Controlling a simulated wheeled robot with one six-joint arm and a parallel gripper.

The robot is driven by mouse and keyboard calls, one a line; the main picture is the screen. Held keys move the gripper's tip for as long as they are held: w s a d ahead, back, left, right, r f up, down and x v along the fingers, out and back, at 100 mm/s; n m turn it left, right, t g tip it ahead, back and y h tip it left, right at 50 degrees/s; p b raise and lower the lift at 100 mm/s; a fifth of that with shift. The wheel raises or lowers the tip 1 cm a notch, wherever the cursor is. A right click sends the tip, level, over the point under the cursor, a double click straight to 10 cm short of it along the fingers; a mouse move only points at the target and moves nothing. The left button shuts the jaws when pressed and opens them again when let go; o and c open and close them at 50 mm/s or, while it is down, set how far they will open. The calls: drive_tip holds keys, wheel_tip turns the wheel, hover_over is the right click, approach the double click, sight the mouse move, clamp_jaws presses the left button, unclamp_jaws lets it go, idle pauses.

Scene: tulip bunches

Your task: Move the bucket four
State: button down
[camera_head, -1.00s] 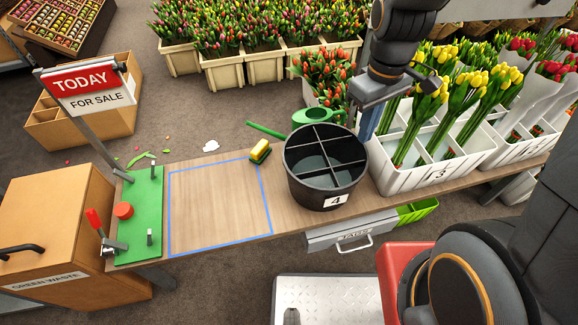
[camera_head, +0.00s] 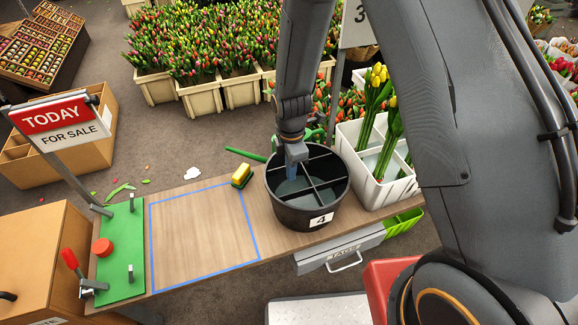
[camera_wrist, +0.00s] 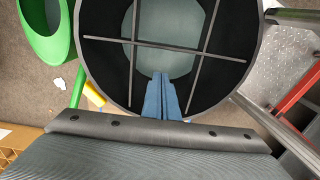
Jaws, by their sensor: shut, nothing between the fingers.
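Bucket four (camera_head: 321,219) is a round black bucket with a white "4" label, standing upright on the wooden table. Thin dividers (camera_wrist: 150,45) cross its opening, with grey-green at the bottom. My gripper (camera_head: 291,170) points down over the bucket's rear left part, its blue fingers together and empty. In the wrist view the fingers (camera_wrist: 163,95) overlap the near rim and reach over the opening. I cannot tell whether the tips are below the rim or touching. A blue-outlined square (camera_head: 203,238) on the table, left of the bucket, is empty.
A green watering can (camera_head: 247,155) is behind, partly hidden by my arm. A white tulip crate (camera_head: 378,188) stands close on the right. A green board (camera_head: 122,256) with a red button is at the left end.

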drive_tip(key=s+a+f+p, duration=0.1)
drive_tip(key=a+f, duration=0.3)
drive_tip(key=f, duration=0.1)
drive_tip(key=shift+f, duration=0.3)
